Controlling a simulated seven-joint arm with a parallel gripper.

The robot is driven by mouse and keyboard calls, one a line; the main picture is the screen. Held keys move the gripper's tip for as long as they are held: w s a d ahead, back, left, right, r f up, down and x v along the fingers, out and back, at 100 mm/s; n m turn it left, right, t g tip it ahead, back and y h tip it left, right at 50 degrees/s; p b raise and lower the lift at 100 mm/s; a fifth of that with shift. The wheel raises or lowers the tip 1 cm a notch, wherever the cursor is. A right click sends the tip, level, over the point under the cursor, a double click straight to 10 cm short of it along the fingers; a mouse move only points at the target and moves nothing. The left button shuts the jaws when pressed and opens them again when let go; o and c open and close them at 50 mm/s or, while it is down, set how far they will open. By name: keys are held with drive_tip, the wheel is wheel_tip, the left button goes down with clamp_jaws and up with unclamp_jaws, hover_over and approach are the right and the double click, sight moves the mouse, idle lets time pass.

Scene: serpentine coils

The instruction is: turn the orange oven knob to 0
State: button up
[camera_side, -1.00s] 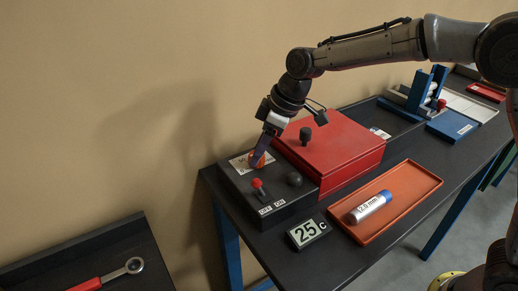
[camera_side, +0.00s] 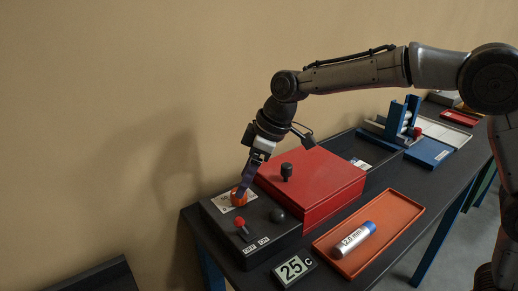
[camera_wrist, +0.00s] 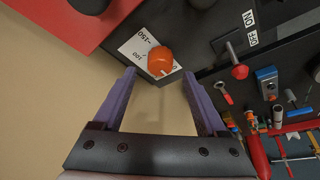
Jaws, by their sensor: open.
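The orange oven knob (camera_side: 239,197) stands on a white dial label on the black control box (camera_side: 270,243), at the box's back left in the side view. In the wrist view the knob (camera_wrist: 160,60) sits beside printed numbers that include 100 and 150. A small pale mark shows at its edge, but I cannot tell the exact setting. My gripper (camera_side: 243,190) is just above the knob, pointing down. In the wrist view my gripper (camera_wrist: 160,74) is open, its two purple fingers spread wide, with the knob just beyond the tips and between their lines.
A red box (camera_side: 315,187) with a black knob stands close by. A "25 C" display (camera_side: 293,268) and an orange tray (camera_side: 395,222) holding a cylinder are in front.

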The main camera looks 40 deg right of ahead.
drive_tip(key=v, duration=1)
drive_tip(key=shift+r, duration=0.3)
drive_tip(key=shift+s+d, duration=0.1)
drive_tip(key=shift+d, duration=0.1)
drive_tip(key=s+d+r+m+t+h, duration=0.1)
drive_tip(key=s+d+r, duration=0.1)
drive_tip(key=s+d, duration=0.4)
drive_tip(key=s+d+r+m+t, duration=0.2)
drive_tip(key=s+d+r, duration=0.1)
drive_tip(key=s, duration=0.5)
drive_tip(key=s+d+f+m+h, duration=0.1)
drive_tip(key=s+d+f+m, duration=0.2)
drive_tip(key=s+f, duration=0.3)
drive_tip(key=s+d+f+m+h, duration=0.1)
drive_tip(key=s+d+f+m, duration=0.2)
drive_tip(key=s+f, duration=0.4)
drive_tip(key=shift+s+f, duration=0.25)
drive_tip(key=shift+s, duration=0.25)
